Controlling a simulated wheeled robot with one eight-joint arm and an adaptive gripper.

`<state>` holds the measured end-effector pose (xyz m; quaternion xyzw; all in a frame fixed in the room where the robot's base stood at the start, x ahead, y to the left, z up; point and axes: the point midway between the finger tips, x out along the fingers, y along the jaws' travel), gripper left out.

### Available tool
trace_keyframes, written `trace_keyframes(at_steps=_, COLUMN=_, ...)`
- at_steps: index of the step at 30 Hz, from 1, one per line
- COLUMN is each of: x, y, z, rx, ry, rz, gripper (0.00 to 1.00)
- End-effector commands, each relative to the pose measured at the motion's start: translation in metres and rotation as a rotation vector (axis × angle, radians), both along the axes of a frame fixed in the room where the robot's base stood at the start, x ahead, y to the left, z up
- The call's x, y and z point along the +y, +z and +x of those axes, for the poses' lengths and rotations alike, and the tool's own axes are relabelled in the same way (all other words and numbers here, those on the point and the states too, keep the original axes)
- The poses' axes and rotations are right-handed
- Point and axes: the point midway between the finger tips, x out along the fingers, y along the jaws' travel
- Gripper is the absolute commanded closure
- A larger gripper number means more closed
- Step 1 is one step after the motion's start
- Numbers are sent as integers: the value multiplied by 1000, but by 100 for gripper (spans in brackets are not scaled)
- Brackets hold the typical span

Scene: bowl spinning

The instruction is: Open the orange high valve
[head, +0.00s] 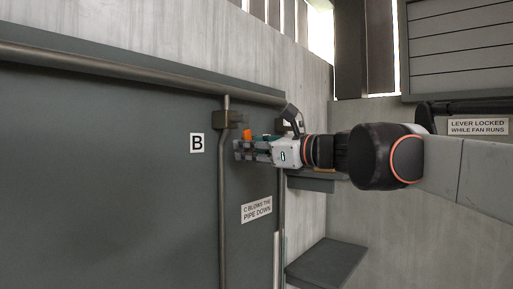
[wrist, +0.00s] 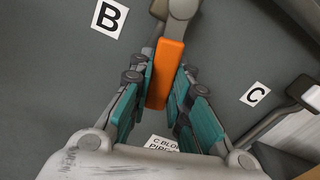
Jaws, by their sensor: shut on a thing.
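The orange valve handle (wrist: 165,72) shows in the wrist view, between the two teal-padded fingers of my gripper (wrist: 162,98). The fingers are closed in on its sides. The handle joins a grey-brown valve body (wrist: 180,8) at the top of that view. In the head view, a small piece of the orange handle (head: 248,134) shows above my gripper (head: 240,150); the rest is hidden behind the fingers. The valve body (head: 228,119) sits on a vertical pipe on the dark wall panel.
A label B (head: 197,143) is on the panel left of the pipe (head: 223,200). A label C (wrist: 255,94) and another lever (wrist: 303,90) are to the right in the wrist view. A sign (head: 256,209) about C is below my gripper. Dark ledges (head: 325,262) stand at lower right.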

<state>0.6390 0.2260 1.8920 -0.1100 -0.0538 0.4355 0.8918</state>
Motion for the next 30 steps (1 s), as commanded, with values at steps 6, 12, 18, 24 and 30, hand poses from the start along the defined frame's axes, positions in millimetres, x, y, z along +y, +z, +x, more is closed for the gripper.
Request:
trace_keyframes(at_steps=6, x=6, y=-3, z=-8, rx=110, ry=1, rz=83, gripper=100)
trace_keyframes(at_steps=12, x=9, y=-3, z=-12, rx=173, ry=0, rz=133, gripper=100)
trace_keyframes(at_steps=18, x=11, y=-3, z=-14, rx=202, ry=0, rz=155, gripper=100)
trace_keyframes(at_steps=24, x=11, y=-3, z=-15, rx=207, ry=1, rz=160, gripper=100)
trace_keyframes(at_steps=30, x=11, y=-3, z=-15, rx=208, ry=1, rz=161, gripper=100)
